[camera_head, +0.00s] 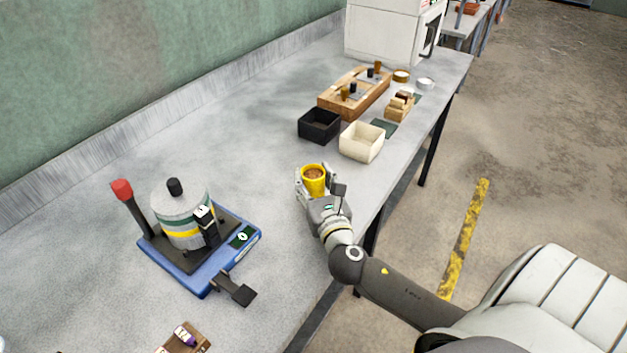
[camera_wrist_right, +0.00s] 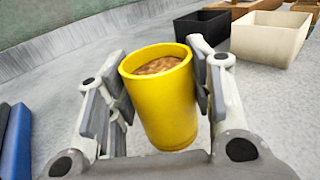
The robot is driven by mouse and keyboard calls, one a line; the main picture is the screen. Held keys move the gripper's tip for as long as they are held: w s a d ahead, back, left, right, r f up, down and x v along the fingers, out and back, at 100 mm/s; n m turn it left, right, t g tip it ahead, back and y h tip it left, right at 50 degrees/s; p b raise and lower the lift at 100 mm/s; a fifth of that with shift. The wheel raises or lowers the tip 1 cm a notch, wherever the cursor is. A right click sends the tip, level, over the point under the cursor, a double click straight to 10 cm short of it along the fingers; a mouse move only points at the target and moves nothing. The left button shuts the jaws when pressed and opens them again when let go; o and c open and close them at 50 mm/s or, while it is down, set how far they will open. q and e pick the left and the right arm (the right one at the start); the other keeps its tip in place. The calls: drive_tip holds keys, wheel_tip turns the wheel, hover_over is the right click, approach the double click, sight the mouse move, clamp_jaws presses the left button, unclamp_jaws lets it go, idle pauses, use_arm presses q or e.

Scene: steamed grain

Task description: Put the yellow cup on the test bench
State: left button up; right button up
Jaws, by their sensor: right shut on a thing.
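The yellow cup (camera_head: 314,183) is upright and filled with a brown grainy material. My right gripper (camera_head: 317,186) is shut on it, with one finger on each side, over the grey test bench (camera_head: 260,140). In the right wrist view the yellow cup (camera_wrist_right: 165,105) stands between the fingers of my right gripper (camera_wrist_right: 160,100). I cannot tell for sure whether the cup's base touches the bench. My left gripper is not in view.
A blue-based device (camera_head: 210,275) with a red-topped lever stands at the left. A black box (camera_head: 319,125), a cream box (camera_head: 361,142) and a wooden rack (camera_head: 340,105) stand beyond the cup. The bench between cup and device is clear.

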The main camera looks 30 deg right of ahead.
drive_tip(key=shift+f, duration=0.2)
drive_tip(key=o, duration=1.1)
drive_tip(key=shift+c, duration=0.2)
drive_tip(key=shift+r, duration=0.15)
drive_tip(key=shift+r, duration=0.1)
drive_tip(key=b+v, duration=0.2)
drive_tip(key=v, duration=0.8)
drive_tip(key=shift+s+a, duration=0.15)
drive_tip(key=shift+s, duration=0.25)
drive_tip(key=shift+s+a, duration=0.15)
drive_tip(key=shift+s, duration=0.45)
